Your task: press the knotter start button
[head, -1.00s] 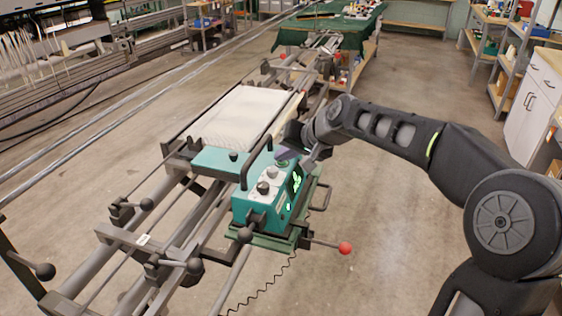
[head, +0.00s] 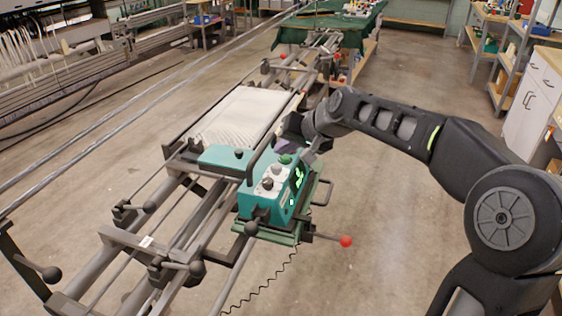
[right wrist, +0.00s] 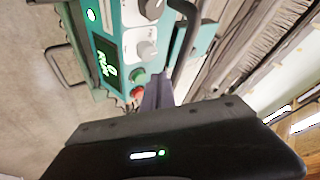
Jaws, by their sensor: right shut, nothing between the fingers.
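The knotter is a teal box (head: 267,192) with white-based knobs, a lit green display (head: 298,178) and a dark handle, standing on the rail frame. Its green button (head: 286,159) is at the far end of its top. In the right wrist view the green button (right wrist: 138,75) and a red button (right wrist: 137,92) sit side by side, past the knobs. My right gripper (head: 288,146) is shut and empty, just behind the green button. In the right wrist view its fingers (right wrist: 157,92) are close beside both buttons; I cannot tell whether they touch. My left gripper is out of view.
A white warp sheet (head: 240,115) lies on the frame behind the knotter. A red-ended lever (head: 346,241) sticks out at the right, and black-knobbed levers (head: 196,268) at the front left. A green-covered table (head: 340,30) stands at the back. The floor to the right is clear.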

